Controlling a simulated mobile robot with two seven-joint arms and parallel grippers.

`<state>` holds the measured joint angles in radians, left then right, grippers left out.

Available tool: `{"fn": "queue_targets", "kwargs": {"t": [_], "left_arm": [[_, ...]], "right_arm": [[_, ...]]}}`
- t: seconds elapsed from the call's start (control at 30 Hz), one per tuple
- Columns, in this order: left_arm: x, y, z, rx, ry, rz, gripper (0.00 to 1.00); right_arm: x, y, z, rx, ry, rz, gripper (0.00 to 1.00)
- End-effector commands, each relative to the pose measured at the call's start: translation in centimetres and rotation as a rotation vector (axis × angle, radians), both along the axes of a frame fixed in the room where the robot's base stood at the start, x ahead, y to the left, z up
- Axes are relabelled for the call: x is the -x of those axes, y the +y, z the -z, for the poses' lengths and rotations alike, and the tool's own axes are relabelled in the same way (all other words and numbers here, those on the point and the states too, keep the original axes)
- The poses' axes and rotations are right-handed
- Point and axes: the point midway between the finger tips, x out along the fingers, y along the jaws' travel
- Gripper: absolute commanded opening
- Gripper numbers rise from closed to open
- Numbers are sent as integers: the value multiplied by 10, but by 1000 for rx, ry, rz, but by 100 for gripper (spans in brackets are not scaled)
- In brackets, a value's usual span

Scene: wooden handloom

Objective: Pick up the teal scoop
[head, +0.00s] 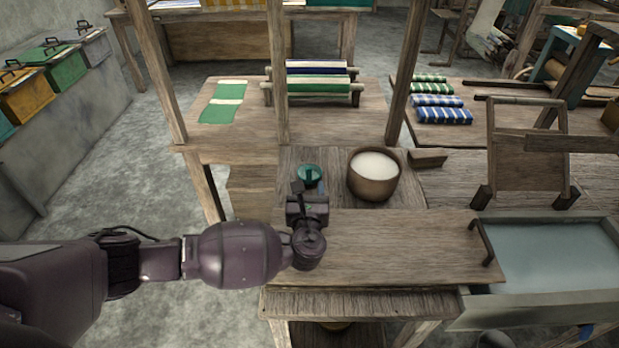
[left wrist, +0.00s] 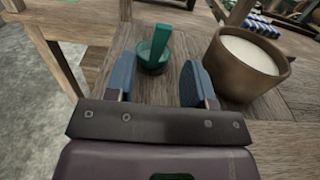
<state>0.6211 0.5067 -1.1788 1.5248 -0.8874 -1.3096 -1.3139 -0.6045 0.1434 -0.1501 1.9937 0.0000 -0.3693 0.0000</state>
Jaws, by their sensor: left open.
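The teal scoop (head: 310,174) lies on the wooden table to the left of a wooden bowl (head: 373,184) that holds something white. In the left wrist view the scoop (left wrist: 155,52) shows a round cup with its handle standing upward. My left gripper (head: 307,192) is at the near side of the scoop, partly covering it in the head view. In the left wrist view its two blue-grey fingers (left wrist: 158,80) are apart and nothing is between their tips; the scoop is just beyond them. My right gripper is not in view.
The bowl (left wrist: 245,62) stands close beside the right finger. A wooden post (head: 279,70) rises behind the scoop. A wooden block (head: 428,158) lies right of the bowl. A bare board (head: 395,245) is in front, and a basin (head: 555,255) stands at right.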

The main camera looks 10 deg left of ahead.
Motion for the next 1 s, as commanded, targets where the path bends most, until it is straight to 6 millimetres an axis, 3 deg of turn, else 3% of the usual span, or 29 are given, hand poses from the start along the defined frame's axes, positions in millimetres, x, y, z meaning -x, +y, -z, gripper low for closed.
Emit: {"fn": "queue_targets", "kwargs": {"t": [0.03,0.17,0.47,0.8,1.0], "left_arm": [[0,0,12,-1,3,0,49],[0,-1,27,0,2,1,49],[-21,4,23,2,-1,0,49],[-66,13,24,0,1,-1,49],[-74,14,23,2,1,0,49]], "right_arm": [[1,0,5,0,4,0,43],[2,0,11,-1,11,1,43],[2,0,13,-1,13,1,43],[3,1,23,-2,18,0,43],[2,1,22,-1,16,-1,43]]}}
